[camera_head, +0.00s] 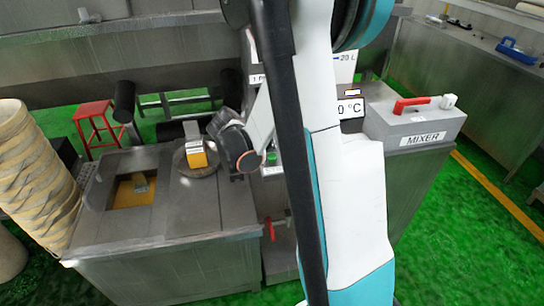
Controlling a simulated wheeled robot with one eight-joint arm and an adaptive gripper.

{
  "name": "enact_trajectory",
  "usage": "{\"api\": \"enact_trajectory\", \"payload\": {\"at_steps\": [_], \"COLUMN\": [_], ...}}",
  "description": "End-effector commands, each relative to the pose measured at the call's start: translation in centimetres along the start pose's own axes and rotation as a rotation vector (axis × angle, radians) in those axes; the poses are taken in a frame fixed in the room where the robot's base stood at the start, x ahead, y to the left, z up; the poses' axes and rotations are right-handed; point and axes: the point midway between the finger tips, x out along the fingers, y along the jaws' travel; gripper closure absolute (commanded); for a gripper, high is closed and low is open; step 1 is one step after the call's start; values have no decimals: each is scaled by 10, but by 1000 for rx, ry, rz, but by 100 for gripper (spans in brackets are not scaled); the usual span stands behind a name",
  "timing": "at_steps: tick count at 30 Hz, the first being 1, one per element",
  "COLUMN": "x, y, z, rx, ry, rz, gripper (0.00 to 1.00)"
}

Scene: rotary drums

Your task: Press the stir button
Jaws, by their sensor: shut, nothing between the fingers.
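The mixer box (416,122), grey with a "MIXER" label and a red lever-like handle (411,104) on top, stands right of my arm. A small white part (449,101) sits at its right end. A small green spot (271,157), perhaps a button, shows on a panel just left of my white arm. No label reading "stir" can be made out. My dark gripper (227,127) appears at the end of my arm, left of the green spot and above the steel cabinet. Its fingers are shut and empty, though small and partly hidden. I cannot tell whether it touches anything.
The steel cabinet (165,258) has an opening with yellow contents and a round plate carrying a grey-and-yellow block (197,154). My arm hides much of the middle. Green floor is free at lower right.

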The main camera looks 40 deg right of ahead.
Motion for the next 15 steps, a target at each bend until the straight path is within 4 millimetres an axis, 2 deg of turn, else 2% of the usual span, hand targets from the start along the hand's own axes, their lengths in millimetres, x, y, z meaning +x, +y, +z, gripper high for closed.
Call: {"api": "enact_trajectory", "payload": {"at_steps": [15], "x": [6], "y": [-4], "z": [4], "rx": [0], "ry": [0], "rz": [0], "gripper": [100]}}
